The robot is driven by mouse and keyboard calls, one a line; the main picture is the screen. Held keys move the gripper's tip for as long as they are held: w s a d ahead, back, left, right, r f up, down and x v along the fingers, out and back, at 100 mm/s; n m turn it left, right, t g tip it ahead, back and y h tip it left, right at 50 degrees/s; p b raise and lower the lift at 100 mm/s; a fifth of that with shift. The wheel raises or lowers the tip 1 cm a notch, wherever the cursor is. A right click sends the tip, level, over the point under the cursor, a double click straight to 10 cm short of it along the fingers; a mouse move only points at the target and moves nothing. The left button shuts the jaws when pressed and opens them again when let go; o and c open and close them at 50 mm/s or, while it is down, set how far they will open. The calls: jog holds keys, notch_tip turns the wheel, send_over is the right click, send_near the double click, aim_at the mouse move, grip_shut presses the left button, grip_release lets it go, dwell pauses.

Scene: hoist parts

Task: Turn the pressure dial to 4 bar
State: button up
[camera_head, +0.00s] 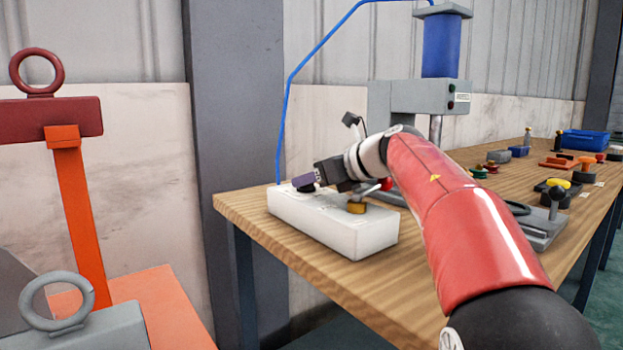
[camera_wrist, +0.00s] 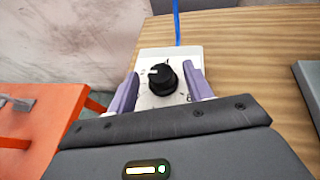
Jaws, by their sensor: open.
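The pressure dial is a round black knob (camera_wrist: 161,78) with a pale mark near its left side; the scale around it is too small to read. It sits on the white control box (camera_head: 337,229), and shows in the head view as a dark knob (camera_head: 305,188) under my fingers. My gripper (camera_head: 303,180) is at the left end of the box, over the knob. In the wrist view my purple fingers (camera_wrist: 160,92) stand open, one on each side of the knob, with a gap on both sides. The lower part of the box is hidden by my gripper.
A blue hose (camera_head: 285,110) rises behind the box. A press with a blue cylinder (camera_head: 441,45) stands behind on the wooden table (camera_head: 250,208). Several small parts lie farther right. Orange hoist parts (camera_head: 78,215) stand left.

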jog(key=shift+w+a+f, duration=0.15)
jog(key=shift+w+a, duration=0.1)
jog(key=shift+c, duration=0.4)
jog(key=c, duration=0.9)
